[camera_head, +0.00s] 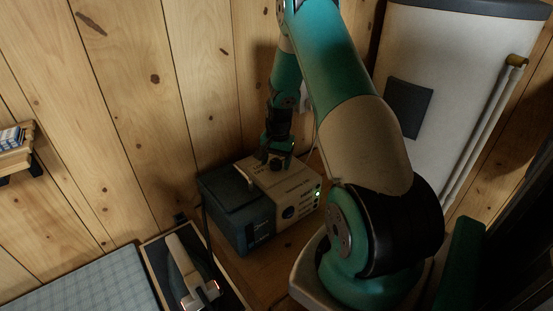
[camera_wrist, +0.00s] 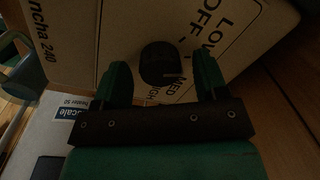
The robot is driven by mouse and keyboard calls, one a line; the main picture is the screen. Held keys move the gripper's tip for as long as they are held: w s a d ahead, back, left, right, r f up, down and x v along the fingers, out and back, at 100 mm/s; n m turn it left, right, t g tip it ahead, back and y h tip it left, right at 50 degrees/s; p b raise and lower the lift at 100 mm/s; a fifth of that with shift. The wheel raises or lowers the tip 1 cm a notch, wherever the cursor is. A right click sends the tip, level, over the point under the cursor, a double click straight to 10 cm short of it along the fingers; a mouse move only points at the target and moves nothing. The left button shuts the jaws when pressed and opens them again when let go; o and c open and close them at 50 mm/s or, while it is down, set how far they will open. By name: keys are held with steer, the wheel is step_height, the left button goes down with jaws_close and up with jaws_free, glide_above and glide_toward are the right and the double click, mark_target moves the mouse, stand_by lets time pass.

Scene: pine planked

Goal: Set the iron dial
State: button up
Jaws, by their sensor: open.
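A round black dial (camera_wrist: 158,62) sits on a beige panel (camera_wrist: 95,45) in the wrist view, with LOW, OFF, MED and HIGH printed beside it. My gripper (camera_wrist: 162,76) is open, with one green finger on each side of the dial and a gap showing at both sides. It does not visibly grip the dial. In the head view my gripper (camera_head: 276,158) points down at the top of the beige and dark-blue unit (camera_head: 235,215). The dial's pointer is too dark to read. A pale-handled iron (camera_head: 184,262) lies at the lower left.
The iron rests on a dark, framed surface (camera_head: 158,266) beside a blue checked board (camera_head: 85,285). A plank wall stands close behind the unit. A white tank (camera_head: 450,60) with a pipe (camera_head: 485,130) stands at the right. A small shelf (camera_head: 14,158) is at the far left.

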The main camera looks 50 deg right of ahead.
steer(key=c, duration=0.9)
steer(key=shift+c, duration=0.2)
steer(key=shift+n, duration=0.3)
steer(key=n+b, duration=0.2)
steer(key=n, duration=0.2)
steer(key=shift+n+b, duration=0.5)
steer(key=shift+n, duration=1.7)
steer(key=o, duration=0.9)
